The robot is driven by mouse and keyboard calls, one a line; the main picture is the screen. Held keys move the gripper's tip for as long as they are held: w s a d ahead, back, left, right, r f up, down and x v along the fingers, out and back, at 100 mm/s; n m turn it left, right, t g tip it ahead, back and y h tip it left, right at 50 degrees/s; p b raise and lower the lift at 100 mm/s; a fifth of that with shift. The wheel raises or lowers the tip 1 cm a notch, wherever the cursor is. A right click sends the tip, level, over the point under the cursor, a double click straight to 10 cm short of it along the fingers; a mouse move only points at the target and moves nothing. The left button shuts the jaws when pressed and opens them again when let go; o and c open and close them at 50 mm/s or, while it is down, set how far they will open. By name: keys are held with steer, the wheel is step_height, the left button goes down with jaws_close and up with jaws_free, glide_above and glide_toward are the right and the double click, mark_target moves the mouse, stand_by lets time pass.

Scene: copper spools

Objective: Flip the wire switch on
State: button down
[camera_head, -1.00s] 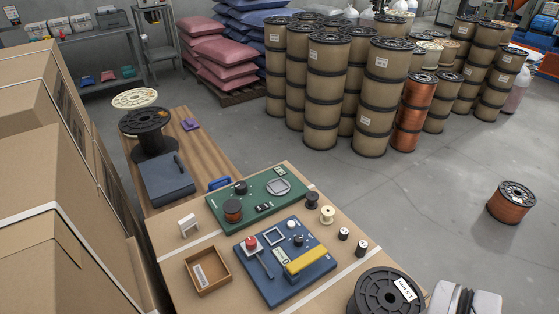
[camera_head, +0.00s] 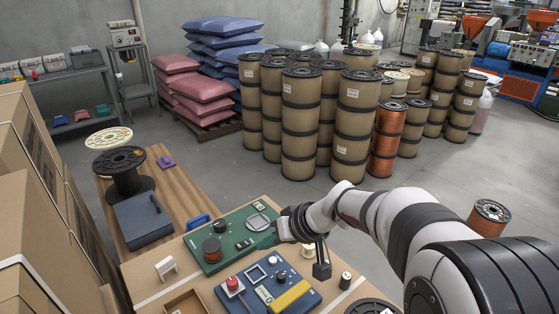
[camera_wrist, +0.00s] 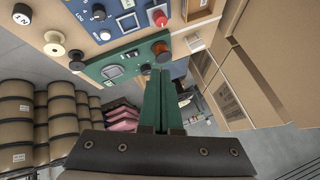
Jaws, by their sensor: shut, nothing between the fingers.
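A green board (camera_head: 226,252) lies on the cardboard-topped bench. It carries a copper spool (camera_head: 212,249), a square framed dial (camera_head: 258,222) and a small black switch block (camera_head: 244,244), which also shows in the wrist view (camera_wrist: 131,55). Which fitting is the wire switch I cannot tell for sure. My gripper (camera_head: 264,241) reaches in from the right, low over the board's right part. Its green fingers (camera_wrist: 164,74) are shut together and empty, pointing towards the board. Against the green board, contact cannot be judged. My gripper and arm hide the board's right edge.
A blue panel (camera_head: 245,306) with a red button (camera_head: 233,284) and a yellow bar (camera_head: 293,297) lies nearer. A small wooden tray (camera_head: 184,303), a white stand (camera_head: 165,266) and small spools surround the boards. Stacked cartons (camera_head: 42,170) stand at left.

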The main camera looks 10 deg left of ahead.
steer(key=w+a+f+n+t, duration=0.2)
steer(key=w+f, duration=0.5)
steer(key=w, duration=0.4)
steer(key=shift+a+f+n, duration=0.15)
steer(key=shift+a+n, duration=0.45)
steer(key=shift+a, duration=0.3)
glide_above(239, 246)
steer(key=d, duration=0.2)
step_height(239, 246, down, 7)
steer(key=f, duration=0.1)
steer(key=s+f, duration=0.1)
steer(key=f, duration=0.1)
steer(key=shift+f, duration=0.2)
steer(key=shift+a+f, duration=0.1)
steer(key=shift+f, duration=0.2)
steer(key=shift+s+a+f, duration=0.1)
steer(key=shift+f, duration=0.3)
